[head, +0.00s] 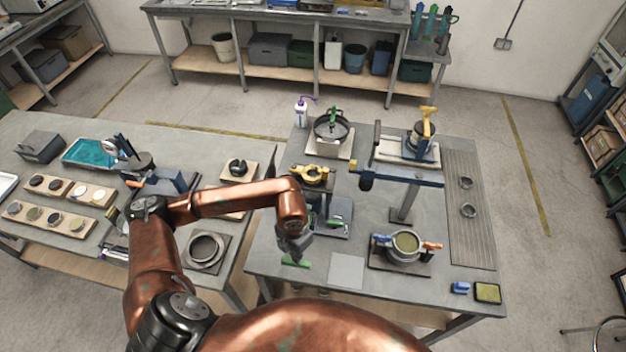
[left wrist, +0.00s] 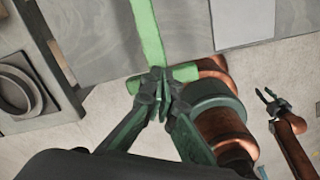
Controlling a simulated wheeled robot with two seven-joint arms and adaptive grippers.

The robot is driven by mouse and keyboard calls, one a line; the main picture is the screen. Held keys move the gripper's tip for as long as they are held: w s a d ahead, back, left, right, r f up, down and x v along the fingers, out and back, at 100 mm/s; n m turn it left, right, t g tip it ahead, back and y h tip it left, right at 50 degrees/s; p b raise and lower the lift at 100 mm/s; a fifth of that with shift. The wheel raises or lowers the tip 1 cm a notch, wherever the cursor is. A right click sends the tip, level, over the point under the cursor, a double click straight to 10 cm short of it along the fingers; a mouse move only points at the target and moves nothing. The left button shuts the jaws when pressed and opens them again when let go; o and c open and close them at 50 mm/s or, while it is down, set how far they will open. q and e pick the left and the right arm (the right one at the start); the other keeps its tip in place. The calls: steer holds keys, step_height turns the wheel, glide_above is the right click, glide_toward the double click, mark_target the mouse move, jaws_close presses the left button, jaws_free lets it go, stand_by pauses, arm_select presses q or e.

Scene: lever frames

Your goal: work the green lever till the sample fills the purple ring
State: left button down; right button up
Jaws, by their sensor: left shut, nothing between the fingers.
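The green lever (head: 296,263) ends in a crosswise green grip near the front left edge of the right-hand bench. In the left wrist view its flat green bar (left wrist: 149,32) runs down to that grip (left wrist: 184,73). My left gripper (head: 303,252) is just above the grip in the head view. In the left wrist view its shut fingertips (left wrist: 160,82) overlap the grip, with nothing between them; I cannot tell whether they touch it. A grey frame with green parts (head: 338,215) stands behind my left forearm, partly hidden. I cannot make out a purple ring or the sample.
A pale square plate (head: 347,270) lies by the lever. A copper arm with a small gripper (left wrist: 271,99), seemingly my right, shows small in the left wrist view.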

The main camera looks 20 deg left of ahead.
arm_select(q)
step_height(320, 180, up, 13)
steer(key=w+p, duration=0.1)
steer(key=p, duration=0.4)
steer(key=shift+w+a+p, duration=0.2)
steer(key=shift+w+p, duration=0.1)
steer(key=shift+w, duration=0.05)
stand_by(0.7)
